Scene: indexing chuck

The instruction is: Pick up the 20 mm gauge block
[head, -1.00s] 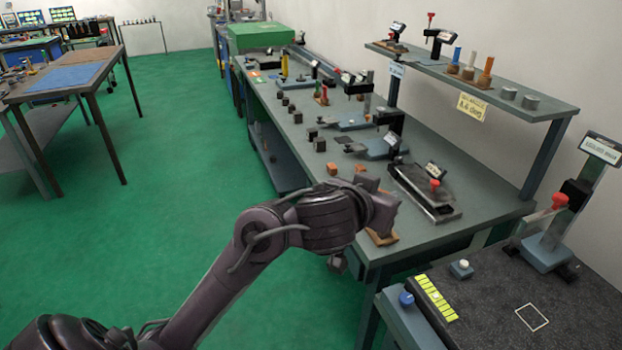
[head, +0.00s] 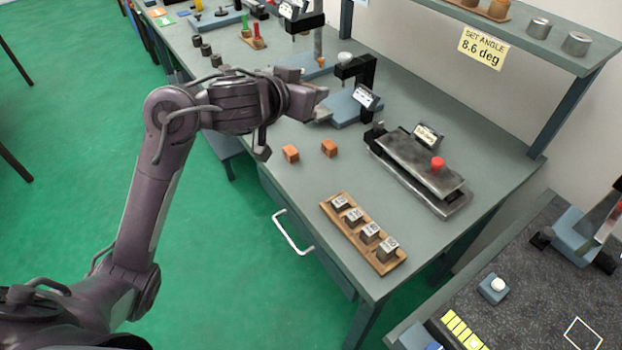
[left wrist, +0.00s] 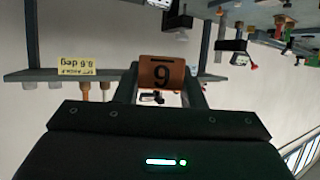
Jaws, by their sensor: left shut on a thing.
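A wooden tray (head: 335,218) near the bench's front edge holds several metallic gauge blocks (head: 369,232) in a row. Their top labels are too small to read, so I cannot tell which is the 20 mm one. My left gripper (head: 318,98) is above the bench, beyond and left of the tray and apart from it. In the left wrist view, it is shut on an orange-brown block (left wrist: 161,73) marked with a dark 6 or 9 and a bar. That block cannot be made out in the head view. My right gripper is not in view.
Two orange blocks (head: 291,153) (head: 329,148) stand on the bench behind the tray. A sine plate (head: 420,166) with a red knob lies to their right. A shelf (head: 470,25) carries a "SET ANGLE 8.6 deg" sign. A dark worktop (head: 540,285) stands at lower right.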

